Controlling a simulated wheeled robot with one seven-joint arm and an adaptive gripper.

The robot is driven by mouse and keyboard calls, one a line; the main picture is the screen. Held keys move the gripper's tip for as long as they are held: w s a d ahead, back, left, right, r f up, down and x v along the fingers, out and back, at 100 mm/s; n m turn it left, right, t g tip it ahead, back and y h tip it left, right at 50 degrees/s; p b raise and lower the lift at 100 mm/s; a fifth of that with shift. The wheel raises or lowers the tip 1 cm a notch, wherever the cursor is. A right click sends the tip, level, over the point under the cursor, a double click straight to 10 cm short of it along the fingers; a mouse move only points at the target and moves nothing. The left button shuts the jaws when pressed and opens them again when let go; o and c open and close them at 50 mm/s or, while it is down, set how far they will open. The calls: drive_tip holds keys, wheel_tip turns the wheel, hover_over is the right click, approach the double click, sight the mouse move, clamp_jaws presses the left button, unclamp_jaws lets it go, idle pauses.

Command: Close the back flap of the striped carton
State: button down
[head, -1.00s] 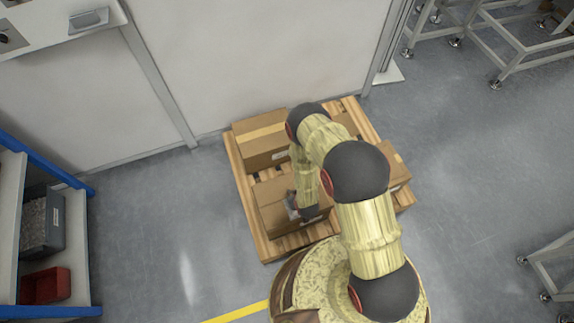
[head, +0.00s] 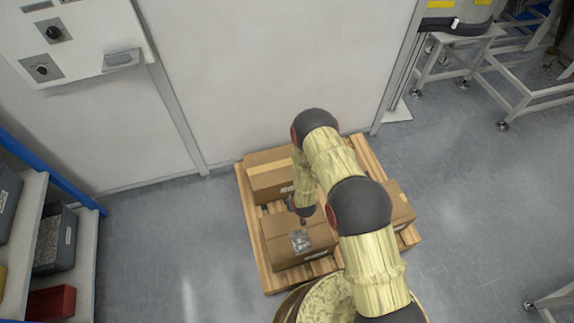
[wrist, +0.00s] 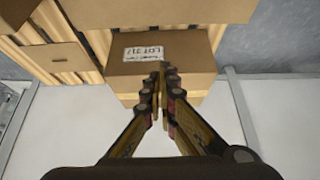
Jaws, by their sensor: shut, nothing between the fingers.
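Brown cartons stand on a wooden pallet in the head view. The front left carton (head: 283,252) has a grey patch on its top, perhaps contents showing between flaps. The back left carton (head: 268,180) has a pale tape band across its top. I cannot tell surely which one is the striped carton, and no raised back flap is clear. My gripper (head: 303,219) points down at the back edge of the front left carton; contact is unclear. In the wrist view my gripper (wrist: 161,80) is shut and empty, in front of a carton face (wrist: 190,75) with a white label.
The wooden pallet (head: 254,255) stands near a pale wall panel (head: 265,80). Another carton (head: 400,205) is on its right side, partly behind my arm. A blue-framed shelf (head: 55,170) with bins stands at the left.

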drive_tip(key=w+a+g+h, duration=0.15)
drive_tip(key=w+g, duration=0.35)
drive_tip(key=w, duration=0.5)
wheel_tip(320, 180, up, 14)
drive_tip(key=p, duration=0.3)
drive_tip(key=shift+s+t, duration=0.3)
drive_tip(key=shift+d+y, duration=0.1)
drive_tip(key=shift+y, duration=0.15)
